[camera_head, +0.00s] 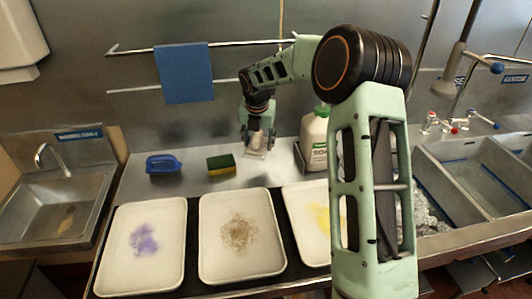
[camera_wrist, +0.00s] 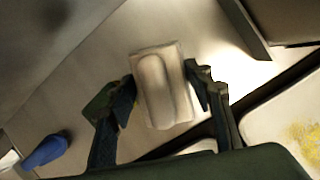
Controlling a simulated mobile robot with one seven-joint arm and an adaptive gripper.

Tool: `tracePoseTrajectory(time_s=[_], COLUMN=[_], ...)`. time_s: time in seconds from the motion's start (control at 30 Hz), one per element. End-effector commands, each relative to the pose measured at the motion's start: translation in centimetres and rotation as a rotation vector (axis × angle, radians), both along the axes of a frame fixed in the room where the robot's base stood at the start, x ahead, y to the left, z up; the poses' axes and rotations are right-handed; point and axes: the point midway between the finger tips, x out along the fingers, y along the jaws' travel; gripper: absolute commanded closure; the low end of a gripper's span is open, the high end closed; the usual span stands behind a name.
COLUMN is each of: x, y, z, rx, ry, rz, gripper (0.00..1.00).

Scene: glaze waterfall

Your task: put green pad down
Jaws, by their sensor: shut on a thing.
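My gripper (camera_head: 257,138) hangs over the back of the steel counter and is shut on a pale, rectangular pad-like block (camera_head: 255,147). In the wrist view the block (camera_wrist: 161,85) sits between the two fingers (camera_wrist: 162,92) and has a long rounded ridge on its upper face. No green shows on it, and its underside is hidden. I cannot tell whether it touches the counter. A yellow and dark green sponge (camera_head: 221,164) lies on the counter, left of my gripper and apart from it.
A blue brush (camera_head: 163,163) lies left of the sponge. Trays with purple (camera_head: 143,275), brown (camera_head: 240,266) and yellow (camera_head: 313,248) stains stand in front. A white bottle (camera_head: 315,145) stands right of my gripper. A blue cloth (camera_head: 184,73) hangs behind. Sinks flank the counter.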

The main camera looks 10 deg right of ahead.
Motion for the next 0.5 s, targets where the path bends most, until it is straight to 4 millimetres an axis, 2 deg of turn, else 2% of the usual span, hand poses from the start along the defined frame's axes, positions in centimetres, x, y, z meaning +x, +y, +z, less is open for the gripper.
tracePoseTrajectory(time_s=[0.1,0.37,0.5], x=[0.9,1.7,2.0], y=[-1.3,-2.4,-2.9], z=[-2.1,-3.8,-5.2], rx=[0.000,0.000,0.001], ry=[0.003,0.002,0.004], rz=[0.000,0.001,0.001], gripper=[0.92,0.92,0.92])
